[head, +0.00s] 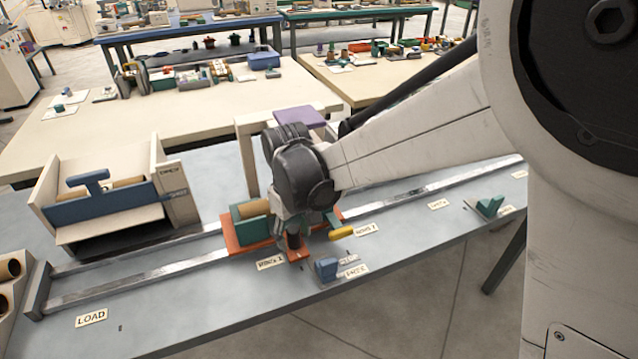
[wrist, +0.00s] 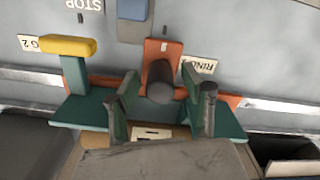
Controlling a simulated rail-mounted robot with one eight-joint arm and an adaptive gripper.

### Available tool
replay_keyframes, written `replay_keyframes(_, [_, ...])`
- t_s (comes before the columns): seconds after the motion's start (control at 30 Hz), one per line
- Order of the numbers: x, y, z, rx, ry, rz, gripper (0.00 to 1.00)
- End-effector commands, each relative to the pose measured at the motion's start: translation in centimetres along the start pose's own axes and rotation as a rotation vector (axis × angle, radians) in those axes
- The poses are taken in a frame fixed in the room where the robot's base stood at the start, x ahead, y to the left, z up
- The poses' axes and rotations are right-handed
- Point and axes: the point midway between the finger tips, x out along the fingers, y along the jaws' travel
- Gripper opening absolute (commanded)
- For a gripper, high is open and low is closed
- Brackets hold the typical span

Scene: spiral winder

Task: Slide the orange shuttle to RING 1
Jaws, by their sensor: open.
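The orange shuttle (head: 240,246) sits across the two metal rails, with a green cradle holding a tan tube on its left part. Its front orange tab (wrist: 162,52) lies beside the RING 1 label (head: 271,261), whose text is partly covered in the wrist view (wrist: 203,65). A dark upright knob (wrist: 160,88) stands on the tab side. My gripper (wrist: 168,92) is open, one finger on each side of the knob, with gaps visible. In the head view my gripper (head: 292,232) hides much of the shuttle's middle.
A yellow-ended lever (head: 342,234) stands right of my gripper, near the RING 2 label (head: 367,229). A blue block (head: 327,269) sits at the front edge. A tan and blue box (head: 110,200) stands behind the left rails. The LOAD end is clear; a green V-shaped piece (head: 487,206) lies right.

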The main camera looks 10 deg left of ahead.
Motion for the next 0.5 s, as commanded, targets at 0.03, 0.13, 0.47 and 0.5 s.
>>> replay_keyframes(0.03, [0.0, 0.0, 0.0, 0.0, 0.0, 0.0, 0.43])
replay_keyframes(0.13, [0.0, 0.0, 0.0, 0.0, 0.0, 0.0, 0.43])
replay_keyframes(0.47, [-3.1, 0.0, 0.1, 0.0, 0.0, 0.0, 0.43])
replay_keyframes(0.5, [-4.0, 0.0, 0.1, 0.0, 0.0, 0.0, 0.43])
